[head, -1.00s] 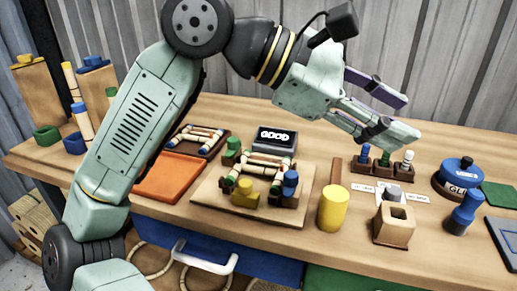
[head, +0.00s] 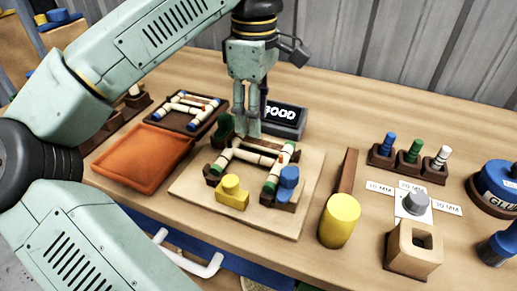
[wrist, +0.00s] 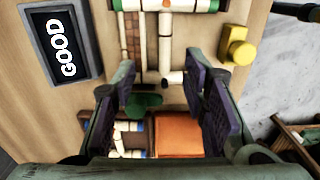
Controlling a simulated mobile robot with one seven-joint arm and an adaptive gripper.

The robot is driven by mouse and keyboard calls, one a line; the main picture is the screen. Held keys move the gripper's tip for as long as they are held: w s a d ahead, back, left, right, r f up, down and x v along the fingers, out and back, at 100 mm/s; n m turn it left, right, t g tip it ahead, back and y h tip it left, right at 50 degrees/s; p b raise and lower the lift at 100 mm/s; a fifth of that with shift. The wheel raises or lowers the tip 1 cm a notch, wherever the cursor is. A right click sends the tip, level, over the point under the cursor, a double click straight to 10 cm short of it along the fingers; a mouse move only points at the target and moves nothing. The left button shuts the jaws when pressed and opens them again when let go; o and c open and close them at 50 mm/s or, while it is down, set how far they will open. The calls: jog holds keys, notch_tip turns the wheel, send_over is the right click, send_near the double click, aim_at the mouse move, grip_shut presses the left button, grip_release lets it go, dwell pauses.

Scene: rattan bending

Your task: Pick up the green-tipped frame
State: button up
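The green-tipped frame (head: 253,157) is made of pale tubes with dark bands and green ends. It sits in a jig of coloured blocks on a wooden board (head: 185,188). A yellow block (head: 232,195) and a blue-topped block (head: 287,182) stand at its front, and a green block is behind it. My gripper (head: 247,132) points down just above the frame's crossbar. In the wrist view, my gripper (wrist: 160,83) is open, its fingers apart with nothing held. The frame's crossbar (wrist: 165,42) runs down the picture towards the gap; a finger partly hides the lower side tube.
A display reading GOOD (head: 286,117) stands close behind the jig. A dark tray (head: 183,125) with a blue-and-red-tipped frame and an orange tray (head: 140,158) lie left. A yellow cylinder (head: 340,220), a wooden socket block (head: 412,250) and a peg rack (head: 405,166) are right.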

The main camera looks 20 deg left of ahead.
aim_at(254, 154)
jog(key=f, duration=0.3)
jog(key=f+p, duration=0.1)
jog(key=f, duration=0.2)
jog(key=f+p, duration=0.1)
jog(key=f, duration=0.1)
jog(key=shift+s+f, duration=0.35)
jog(key=shift+f, duration=0.05)
jog(key=shift+c, duration=0.4)
grip_shut()
